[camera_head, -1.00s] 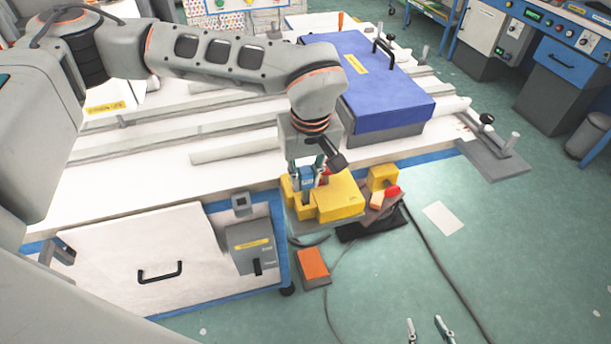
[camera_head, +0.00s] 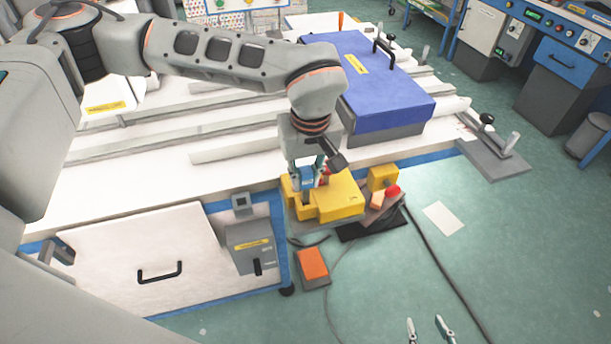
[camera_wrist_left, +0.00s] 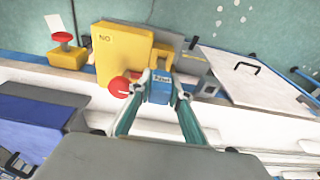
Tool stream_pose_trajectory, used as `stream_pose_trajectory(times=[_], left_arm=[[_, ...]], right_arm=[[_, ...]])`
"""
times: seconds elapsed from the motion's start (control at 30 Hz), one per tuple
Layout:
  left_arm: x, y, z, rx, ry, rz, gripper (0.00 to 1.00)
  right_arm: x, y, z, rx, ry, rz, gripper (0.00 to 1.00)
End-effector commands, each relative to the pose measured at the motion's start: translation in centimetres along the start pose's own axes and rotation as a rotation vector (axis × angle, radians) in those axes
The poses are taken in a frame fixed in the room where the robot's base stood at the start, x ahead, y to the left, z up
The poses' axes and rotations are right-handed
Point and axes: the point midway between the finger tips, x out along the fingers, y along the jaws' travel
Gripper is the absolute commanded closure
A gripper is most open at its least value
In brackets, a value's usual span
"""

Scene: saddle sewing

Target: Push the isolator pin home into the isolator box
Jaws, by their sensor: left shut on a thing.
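A yellow box (camera_head: 342,194), which I take as the isolator box, stands at the bench's front edge; it shows "NO" in the left wrist view (camera_wrist_left: 120,52). My left gripper (camera_head: 308,178) is just above its left part, shut on a small blue labelled block (camera_wrist_left: 160,90), seemingly the isolator pin. The block is against the box's side in the left wrist view; how deep it sits is hidden. A red round knob (camera_wrist_left: 121,87) is beside the left finger. My right gripper (camera_head: 428,324) shows only two separated fingertips at the bottom edge, open and empty.
A smaller yellow block (camera_head: 381,177) with a red knob (camera_head: 393,191) stands right of the box. A grey box with a lever (camera_head: 250,247) is on the cabinet front. A blue-covered case (camera_head: 370,85) lies behind. The floor on the right is mostly clear.

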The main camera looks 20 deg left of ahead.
Motion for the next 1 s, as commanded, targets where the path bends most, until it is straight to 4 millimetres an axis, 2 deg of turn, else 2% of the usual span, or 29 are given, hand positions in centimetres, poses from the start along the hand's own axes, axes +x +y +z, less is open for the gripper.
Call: stream_pose_trajectory(times=[1.0], left_arm=[[2.0,0.0,0.3,0.000,0.001,0.001,1.00]], right_arm=[[0.7,-0.3,1.6,0.002,-0.009,-0.003,0.60]])
